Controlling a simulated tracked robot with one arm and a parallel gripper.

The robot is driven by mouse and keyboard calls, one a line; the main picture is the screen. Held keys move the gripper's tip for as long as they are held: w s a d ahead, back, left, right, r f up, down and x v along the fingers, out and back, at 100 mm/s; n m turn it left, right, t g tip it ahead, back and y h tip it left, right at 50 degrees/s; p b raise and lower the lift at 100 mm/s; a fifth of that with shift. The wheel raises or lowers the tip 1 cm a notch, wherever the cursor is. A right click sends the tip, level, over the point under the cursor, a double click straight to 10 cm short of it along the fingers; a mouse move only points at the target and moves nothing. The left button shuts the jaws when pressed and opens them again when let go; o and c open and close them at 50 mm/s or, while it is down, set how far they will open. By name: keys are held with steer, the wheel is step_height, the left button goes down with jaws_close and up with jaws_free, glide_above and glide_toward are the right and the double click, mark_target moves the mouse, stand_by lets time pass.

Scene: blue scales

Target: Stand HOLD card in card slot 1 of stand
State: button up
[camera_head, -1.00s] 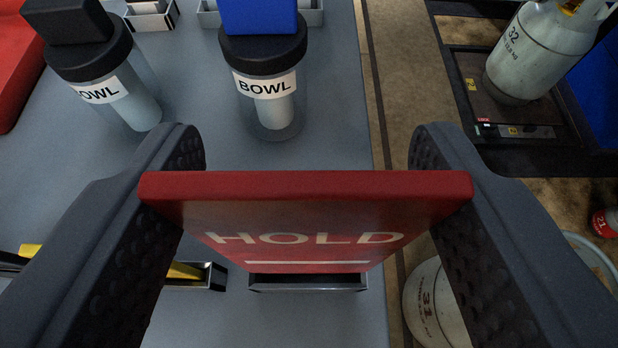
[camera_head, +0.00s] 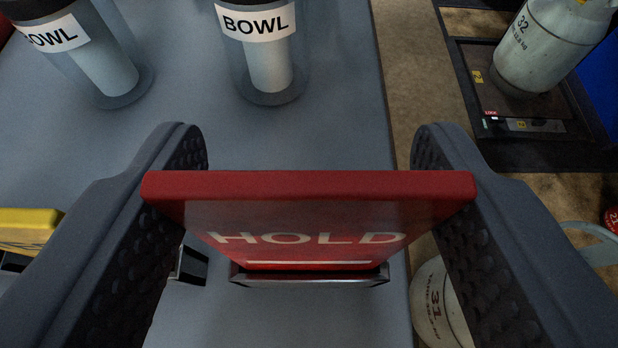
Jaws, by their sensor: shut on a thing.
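The red HOLD card (camera_head: 308,220) is between the two dark, dimpled fingers of my gripper (camera_head: 308,190), which is shut on its left and right edges. The card is near upright, its HOLD lettering facing me. Its lower edge is at a narrow grey slot holder (camera_head: 310,281) on the blue-grey table. The card hides most of the slot opening, and I cannot tell how deep the edge sits in it. A second dark holder (camera_head: 190,267) shows to the left, partly behind the left finger. No slot number is visible.
Two clear cylinders labelled BOWL (camera_head: 268,60) (camera_head: 95,60) stand beyond the card. A yellow card (camera_head: 28,230) is at the far left. Past the table's right edge are gas cylinder 32 (camera_head: 545,50) on a floor scale (camera_head: 520,110) and cylinder 31 (camera_head: 440,310).

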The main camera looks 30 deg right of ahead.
steer(key=shift+f+b, duration=0.4)
steer(key=shift+f, duration=0.7)
stand_by(0.6)
steer(key=o, duration=1)
steer(key=shift+o, duration=0.2)
steer(key=v, duration=1.3)
steer(key=shift+s+a, duration=0.2)
steer(key=shift+s, duration=0.1)
